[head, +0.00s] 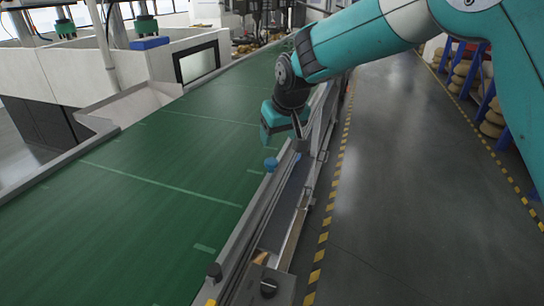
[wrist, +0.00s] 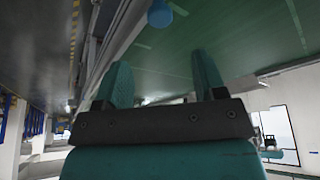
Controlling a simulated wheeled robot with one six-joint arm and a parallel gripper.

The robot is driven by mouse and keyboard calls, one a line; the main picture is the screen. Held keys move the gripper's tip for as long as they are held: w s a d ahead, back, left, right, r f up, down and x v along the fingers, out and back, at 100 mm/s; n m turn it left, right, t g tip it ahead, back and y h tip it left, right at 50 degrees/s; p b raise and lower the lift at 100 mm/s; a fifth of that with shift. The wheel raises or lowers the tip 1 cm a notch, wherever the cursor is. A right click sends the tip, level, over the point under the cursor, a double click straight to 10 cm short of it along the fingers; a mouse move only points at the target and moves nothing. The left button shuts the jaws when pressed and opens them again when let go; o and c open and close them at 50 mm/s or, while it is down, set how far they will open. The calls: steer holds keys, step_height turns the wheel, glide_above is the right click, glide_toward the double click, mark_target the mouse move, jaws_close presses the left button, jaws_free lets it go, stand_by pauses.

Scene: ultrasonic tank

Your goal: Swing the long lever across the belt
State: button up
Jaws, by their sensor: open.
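The green belt (head: 150,180) runs from the lower left to the upper middle of the head view. A blue knob (head: 271,165) stands at its right edge, by the rail. It seems to be the lever's end, but I cannot clearly make out the lever's bar against the rail. My gripper (head: 266,130) is above the belt edge, just beyond the knob, with its fingers partly hidden by the wrist. In the wrist view my gripper (wrist: 163,75) has its two teal fingers spread with nothing between them. The blue knob (wrist: 159,14) is ahead of the fingertips, apart from them.
A white machine housing (head: 150,65) stands across the belt. Blue shelving (head: 485,95) is at right.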

mark_target(271, 161)
steer(key=p+x, duration=0.2)
steer(key=x, duration=0.8)
steer(key=shift+w+f, duration=0.2)
steer(key=shift+f, duration=0.15)
